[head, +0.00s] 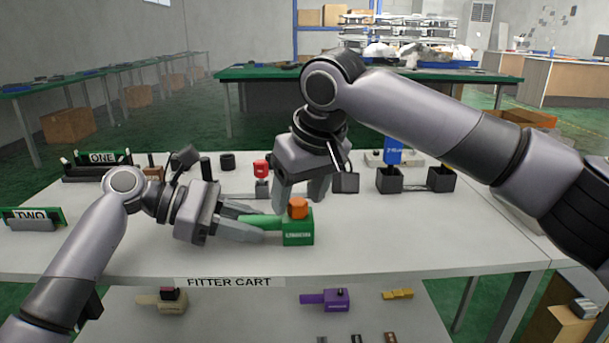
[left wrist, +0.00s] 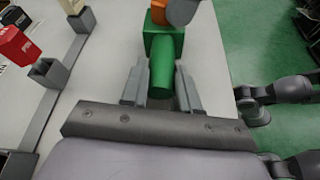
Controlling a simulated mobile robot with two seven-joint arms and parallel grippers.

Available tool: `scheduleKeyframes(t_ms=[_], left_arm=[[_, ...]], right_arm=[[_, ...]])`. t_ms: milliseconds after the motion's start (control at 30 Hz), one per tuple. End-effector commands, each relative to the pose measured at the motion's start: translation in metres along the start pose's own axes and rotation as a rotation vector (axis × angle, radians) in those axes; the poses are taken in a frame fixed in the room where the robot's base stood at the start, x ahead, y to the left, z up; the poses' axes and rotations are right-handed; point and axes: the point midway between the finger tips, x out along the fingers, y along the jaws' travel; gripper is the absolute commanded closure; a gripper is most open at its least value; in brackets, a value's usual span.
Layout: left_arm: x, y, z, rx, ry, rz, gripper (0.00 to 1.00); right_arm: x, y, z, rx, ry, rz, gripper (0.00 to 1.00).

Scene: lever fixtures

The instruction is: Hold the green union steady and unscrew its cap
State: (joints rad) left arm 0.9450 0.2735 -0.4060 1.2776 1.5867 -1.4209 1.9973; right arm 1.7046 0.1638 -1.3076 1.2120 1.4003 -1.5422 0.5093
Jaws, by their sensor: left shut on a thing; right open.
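The green union (head: 298,232) stands on the white cart top near its front edge, with an orange cap (head: 298,208) on top. Its green handle points left toward my left gripper (head: 256,229), which is shut on that handle. In the left wrist view the green union (left wrist: 163,45) lies ahead, its round handle between the fingers of the left gripper (left wrist: 162,90). The orange cap (left wrist: 158,12) is partly hidden there by a grey finger. My right gripper (head: 300,192) points down, open, with its fingers at or just above the cap. Contact with the cap cannot be told.
A red-topped part (head: 261,168) stands behind the union. Black square holders (head: 389,180) and a blue bottle-like part (head: 393,152) stand at the back right. Signs ONE (head: 102,157) and TWO (head: 30,216) are at left. A purple part (head: 335,299) lies on the lower shelf.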

Motion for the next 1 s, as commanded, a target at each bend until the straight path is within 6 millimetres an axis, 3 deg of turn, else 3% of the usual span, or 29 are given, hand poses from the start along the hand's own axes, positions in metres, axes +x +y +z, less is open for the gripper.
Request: scheduleKeyframes(t_ms=[333,500,667,1000], left_arm=[[-0.0002,0.0002,0.0006,0.001,-0.001,0.001,1.00],[-0.0002,0.0002,0.0006,0.001,-0.001,0.001,1.00],[-0.0002,0.0001,0.0005,0.001,-0.001,0.001,1.00],[-0.0002,0.0002,0.0005,0.001,-0.001,0.001,1.00]], right_arm=[[0.0042,-0.0001,-0.0001,-0.001,0.001,0.000,0.39],[0.0041,-0.0002,-0.0001,-0.001,0.000,0.000,0.93],[0.0042,0.0001,0.0000,-0.015,0.000,-0.007,0.94],[0.0043,0.0013,-0.0004,-0.257,0.000,-0.109,0.94]])
